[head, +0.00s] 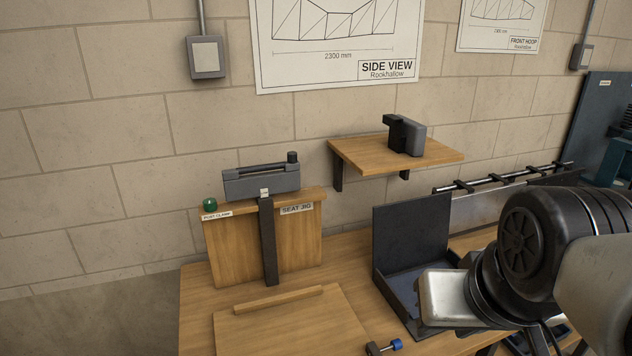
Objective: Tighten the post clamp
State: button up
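A green round knob (210,204) sits at the upper left corner of an upright wooden board (233,250). The label below it (217,215) reads "POST CLAMP". A dark upright post (267,240) stands in front of the board, which also carries a "SEAT JIG" label (297,209). A grey block (258,184) with a black bar and knob lies across the top of the post. My arm (530,245) is at the right, well away from the knob. Its pale metal end points left over the bench, but I cannot make out any gripper fingers or what they hold.
A wooden shelf (430,152) above holds a dark device (404,135). A low wooden board (290,330) and a blue knob (397,345) are in front. A rail (505,178) runs behind.

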aim_at(211, 204)
jog(key=k+j+z, duration=0.1)
jog(key=z, duration=0.3)
jog(key=k+z, duration=0.15)
jog(key=z, duration=0.25)
jog(key=k+j+z, duration=0.1)
jog(key=z, duration=0.25)
jog(key=k+z, duration=0.15)
jog(key=z, duration=0.25)
jog(key=k+j+z, duration=0.1)
jog(key=k+z, duration=0.45)
jog(key=z, duration=0.15)
jog(key=k+z, duration=0.35)
jog(key=k+j+z, duration=0.1)
jog(key=k+z, duration=0.6)
jog(key=k, duration=0.2)
jog(key=k+j+u, duration=0.35)
jog(key=k+j, duration=0.4)
jog(key=k+j+u, duration=0.1)
jog(key=j+u, duration=0.15)
jog(key=j, duration=0.3)
jog(key=j+u, duration=0.2)
jog(key=j, duration=0.3)
jog(key=k, duration=0.05)
